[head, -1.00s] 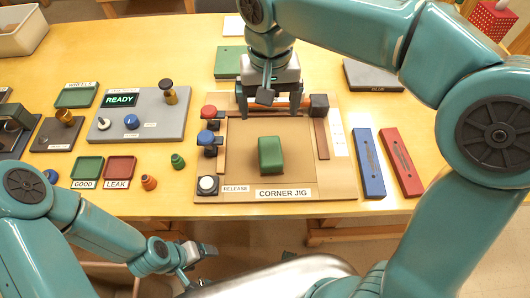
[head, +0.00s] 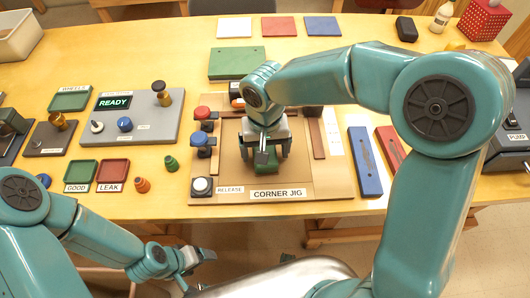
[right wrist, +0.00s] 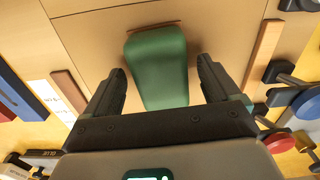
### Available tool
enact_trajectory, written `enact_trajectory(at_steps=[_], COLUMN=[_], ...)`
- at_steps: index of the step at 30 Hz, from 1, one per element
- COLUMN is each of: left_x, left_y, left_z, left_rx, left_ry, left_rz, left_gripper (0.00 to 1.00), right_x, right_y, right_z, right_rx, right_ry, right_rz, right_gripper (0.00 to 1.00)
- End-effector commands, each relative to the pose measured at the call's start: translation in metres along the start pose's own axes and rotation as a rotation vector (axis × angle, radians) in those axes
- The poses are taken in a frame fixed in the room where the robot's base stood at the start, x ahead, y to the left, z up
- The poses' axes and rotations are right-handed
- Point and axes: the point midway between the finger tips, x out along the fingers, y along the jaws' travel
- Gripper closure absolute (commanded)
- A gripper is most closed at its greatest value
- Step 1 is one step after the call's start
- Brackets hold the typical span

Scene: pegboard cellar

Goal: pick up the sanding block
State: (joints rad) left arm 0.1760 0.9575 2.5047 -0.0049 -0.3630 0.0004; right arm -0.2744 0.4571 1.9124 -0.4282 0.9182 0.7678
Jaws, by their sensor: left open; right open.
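The sanding block, a green block with rounded edges (head: 266,166), lies on the tan board of the corner jig (head: 325,185). My right gripper (head: 264,153) is open above it, pointing down, and hides much of it in the head view. In the right wrist view the green block (right wrist: 159,65) shows between the two spread dark fingers of my right gripper (right wrist: 158,75), with a gap on each side. Its near end is close to the palm in the picture. My left gripper (head: 204,256) is open and empty, low in front of the table.
Red and blue knobs (head: 202,138) and a white release button (head: 201,186) line the jig's left side. Blue (head: 365,162) and red (head: 392,148) bars lie to its right. A grey READY panel (head: 135,118) and small trays stand left. A green plate (head: 236,63) lies behind.

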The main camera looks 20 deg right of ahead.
Motion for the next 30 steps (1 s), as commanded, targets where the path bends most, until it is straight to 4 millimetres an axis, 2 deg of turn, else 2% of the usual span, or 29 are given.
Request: enact_trajectory(at_steps=[8, 11, 12, 14, 23, 26, 30], left_x=[0.0, 0.0, 0.0, 0.0, 0.0, -0.001, -0.002], left_y=[0.0, 0.0, 0.0, 0.0, 0.0, 0.0, 0.001], left_z=[0.0, 0.0, 0.0, 0.0, 0.0, 0.0, 0.0], left_rx=[0.0, 0.0, 0.0, 0.0, 0.0, 0.0, 0.0], left_ry=[0.0, 0.0, 0.0, 0.0, 0.0, 0.0, 0.0], left_rz=[0.0, 0.0, 0.0, 0.0, 0.0, 0.0, 0.0], left_gripper=[0.22, 0.22, 0.22, 0.22, 0.22, 0.22, 0.22], right_x=[0.005, 0.005, 0.005, 0.005, 0.003, -0.004, -0.024], right_y=[0.0, 0.0, 0.0, 0.0, 0.0, 0.0, -0.001], right_z=[-0.001, -0.001, -0.001, -0.001, -0.001, -0.001, -0.002], right_rx=[-0.001, -0.001, -0.001, -0.001, 0.0, 0.001, 0.0], right_ry=[0.001, 0.001, 0.001, 0.001, 0.002, 0.003, 0.007], right_rz=[-0.001, -0.001, -0.001, -0.001, -0.001, -0.001, -0.003], right_gripper=[0.11, 0.4, 0.53, 0.69, 0.7, 0.7, 0.7])
